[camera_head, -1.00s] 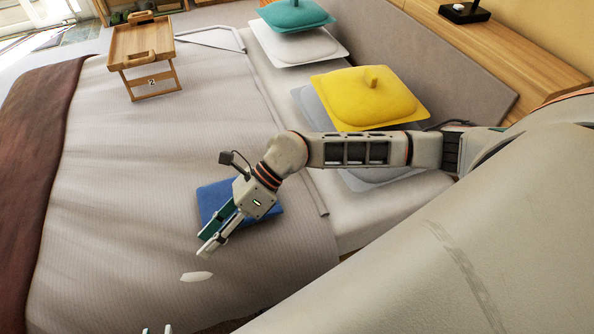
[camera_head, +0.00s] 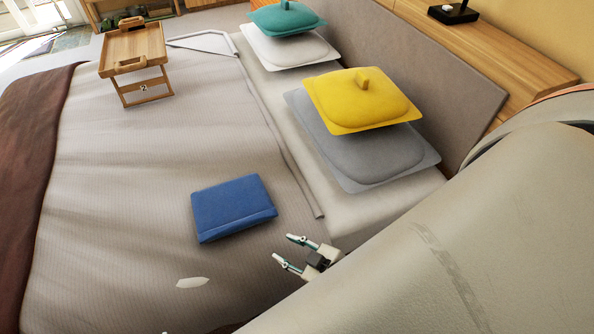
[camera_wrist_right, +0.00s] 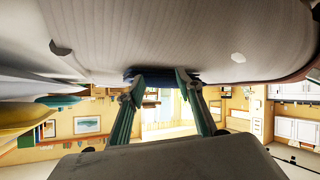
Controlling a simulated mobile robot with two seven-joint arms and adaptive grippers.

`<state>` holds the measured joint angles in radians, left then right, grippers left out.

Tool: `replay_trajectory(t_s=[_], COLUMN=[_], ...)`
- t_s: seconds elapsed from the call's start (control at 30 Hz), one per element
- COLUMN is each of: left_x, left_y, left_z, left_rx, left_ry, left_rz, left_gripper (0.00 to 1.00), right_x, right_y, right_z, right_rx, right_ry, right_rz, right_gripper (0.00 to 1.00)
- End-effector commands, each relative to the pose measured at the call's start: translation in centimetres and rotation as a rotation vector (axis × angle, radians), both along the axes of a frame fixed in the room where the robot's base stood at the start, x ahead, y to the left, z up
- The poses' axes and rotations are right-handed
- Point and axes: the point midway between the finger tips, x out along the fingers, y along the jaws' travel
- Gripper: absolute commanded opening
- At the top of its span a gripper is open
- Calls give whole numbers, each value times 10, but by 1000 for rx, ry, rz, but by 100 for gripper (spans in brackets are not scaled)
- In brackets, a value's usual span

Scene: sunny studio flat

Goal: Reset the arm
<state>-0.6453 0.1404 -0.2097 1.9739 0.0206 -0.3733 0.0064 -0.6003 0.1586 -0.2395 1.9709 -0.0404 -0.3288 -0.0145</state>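My right gripper (camera_head: 284,248) is open and empty in the head view. It hangs near the bed's near right side, to the lower right of the blue folded item (camera_head: 233,208) and apart from it. The rest of the right arm is mostly hidden behind my large pale body part at the lower right. In the right wrist view, which looks upside down, the two fingers (camera_wrist_right: 159,88) stand apart with nothing held. A dark blue strip (camera_wrist_right: 163,78) shows beyond their tips. Only a tiny light speck at the bottom edge of the head view may be my left gripper.
A wooden bed tray (camera_head: 138,56) stands on the bed (camera_head: 120,190) at the back left. Yellow (camera_head: 361,101), grey (camera_head: 375,154) and teal (camera_head: 285,17) cushions lie along the headboard (camera_head: 440,75). A small white patch (camera_head: 193,282) lies on the cover.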

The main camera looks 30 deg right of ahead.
Motion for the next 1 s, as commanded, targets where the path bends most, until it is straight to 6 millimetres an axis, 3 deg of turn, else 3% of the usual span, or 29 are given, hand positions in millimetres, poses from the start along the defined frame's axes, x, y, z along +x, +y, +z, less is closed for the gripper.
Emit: replay_trajectory(t_s=[0.03, 0.17, 0.4, 0.57, 0.8, 0.87, 1.0], left_x=[0, 0, 1, 4, 0, -2, -2], left_y=[0, 0, 0, 0, -1, -1, -1], left_z=[0, 0, 1, 14, 5, 3, 3], left_rx=[0, 0, 0, -6, -9, -7, -7], left_ry=[0, -1, -1, -10, 2, 5, 7], left_rz=[0, 0, 0, 3, 3, 2, 2], left_gripper=[28, 28, 28, 28, 28, 28, 28], right_x=[-12, -25, -25, -25, -26, -26, -26], right_y=[-6, -11, -11, -10, -9, -9, -9], right_z=[-9, -19, -19, -9, -13, -13, -13], right_rx=[18, 42, 42, 48, 49, 49, 50], right_ry=[41, 90, 91, 89, 91, 91, 91], right_rz=[-27, -59, -59, -58, -58, -58, -58], right_gripper=[36, 36, 36, 36, 36, 28, 28])
